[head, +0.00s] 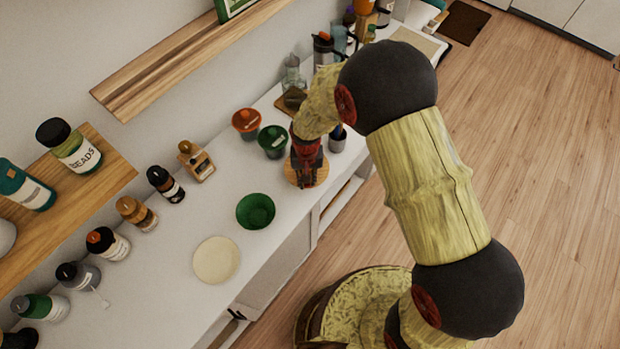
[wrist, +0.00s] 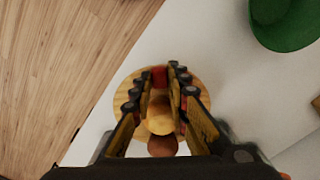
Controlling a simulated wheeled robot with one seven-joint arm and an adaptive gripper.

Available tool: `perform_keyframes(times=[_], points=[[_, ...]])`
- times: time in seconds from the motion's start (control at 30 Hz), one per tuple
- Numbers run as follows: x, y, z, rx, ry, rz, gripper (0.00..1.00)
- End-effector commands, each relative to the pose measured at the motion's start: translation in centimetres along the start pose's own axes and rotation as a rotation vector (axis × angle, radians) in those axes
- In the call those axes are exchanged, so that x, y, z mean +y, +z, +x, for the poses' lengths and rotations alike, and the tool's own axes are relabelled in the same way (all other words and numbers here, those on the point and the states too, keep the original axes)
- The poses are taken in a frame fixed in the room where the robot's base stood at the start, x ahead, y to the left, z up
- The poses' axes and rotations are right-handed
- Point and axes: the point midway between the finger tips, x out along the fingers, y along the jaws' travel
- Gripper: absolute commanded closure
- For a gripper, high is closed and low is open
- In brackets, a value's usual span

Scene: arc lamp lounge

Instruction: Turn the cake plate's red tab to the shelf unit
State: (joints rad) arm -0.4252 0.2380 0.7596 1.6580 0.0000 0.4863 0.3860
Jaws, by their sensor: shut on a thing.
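The cake plate is a round wooden disc (head: 320,178) on the white counter, close to its front edge. My gripper (head: 304,178) reaches down over it and hides much of it in the head view. In the wrist view the plate (wrist: 200,88) lies beneath the fingers. Its red tab (wrist: 159,76) shows at the rim between the fingertips, and my gripper (wrist: 162,73) appears shut on it. A rounded wooden piece (wrist: 160,116) and a brown round piece (wrist: 162,146) show between the fingers, nearer the palm. I cannot tell which thing is the shelf unit.
A green bowl (head: 256,211) and a cream plate (head: 216,260) stand on the counter to the left. A dark green bowl (head: 272,141), an orange bowl (head: 246,122) and a dark cup (head: 337,138) stand close to my gripper. Several bottles line the wall. Wooden wall shelves (head: 110,170) hang behind.

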Motion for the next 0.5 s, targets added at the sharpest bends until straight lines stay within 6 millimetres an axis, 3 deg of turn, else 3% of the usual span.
perform_keyframes(times=[0.5], points=[[-1.8, -0.3, 0.0, 0.002, -0.001, 0.257, 1.00]])
